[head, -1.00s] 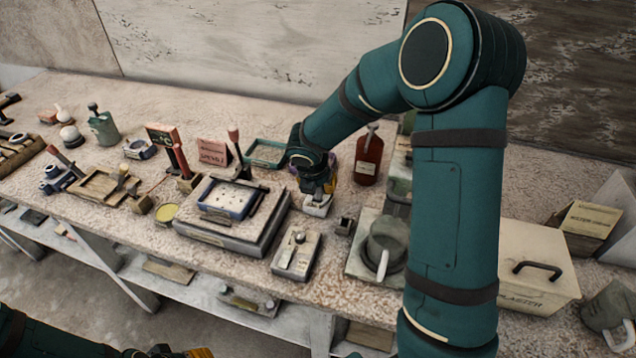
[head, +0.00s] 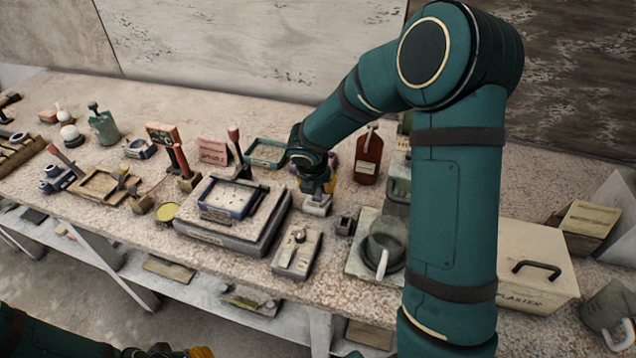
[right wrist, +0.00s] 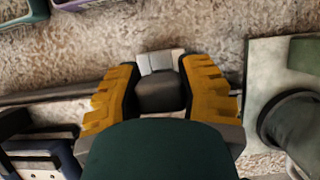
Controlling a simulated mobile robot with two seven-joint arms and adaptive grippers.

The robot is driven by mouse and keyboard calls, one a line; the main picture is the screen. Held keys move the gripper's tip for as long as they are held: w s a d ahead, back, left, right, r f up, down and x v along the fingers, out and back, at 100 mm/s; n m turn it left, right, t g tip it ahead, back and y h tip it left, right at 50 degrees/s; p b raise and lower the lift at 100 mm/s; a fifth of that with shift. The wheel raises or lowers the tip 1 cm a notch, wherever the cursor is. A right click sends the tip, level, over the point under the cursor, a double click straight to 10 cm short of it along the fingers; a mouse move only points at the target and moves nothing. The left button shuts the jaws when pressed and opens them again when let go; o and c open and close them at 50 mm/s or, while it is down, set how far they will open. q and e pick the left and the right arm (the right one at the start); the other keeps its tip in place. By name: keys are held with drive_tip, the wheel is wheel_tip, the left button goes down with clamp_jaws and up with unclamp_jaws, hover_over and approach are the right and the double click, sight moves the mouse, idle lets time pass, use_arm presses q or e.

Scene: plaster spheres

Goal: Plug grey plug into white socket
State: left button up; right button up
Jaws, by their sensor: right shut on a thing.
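My right gripper (head: 318,186) is over the bench. In the right wrist view its yellow fingers (right wrist: 162,95) are shut on the dark grey plug (right wrist: 160,93). The white socket (head: 316,207) is on the bench right below the gripper in the head view. Its pale top also shows just beyond the plug in the right wrist view (right wrist: 158,61). The plug overlaps the socket in that view, and I cannot tell whether it is seated. My left gripper (head: 190,352) shows only in part at the bottom edge; its fingertips are hidden.
A grey box with a blue-rimmed tray (head: 228,199) stands left of the socket. A small dark block (head: 345,225) and a grey mug on a board (head: 384,245) stand to the right. A brown bottle (head: 368,157) is behind. A grey plate with metal parts (head: 296,254) lies in front.

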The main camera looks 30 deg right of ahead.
drive_tip(key=shift+f+b, duration=1.1)
drive_tip(key=shift+f, duration=0.45)
drive_tip(key=o, duration=1.2)
drive_tip(key=shift+c, duration=0.2)
drive_tip(key=shift+r, duration=0.1)
drive_tip(key=shift+r+p, duration=1.95)
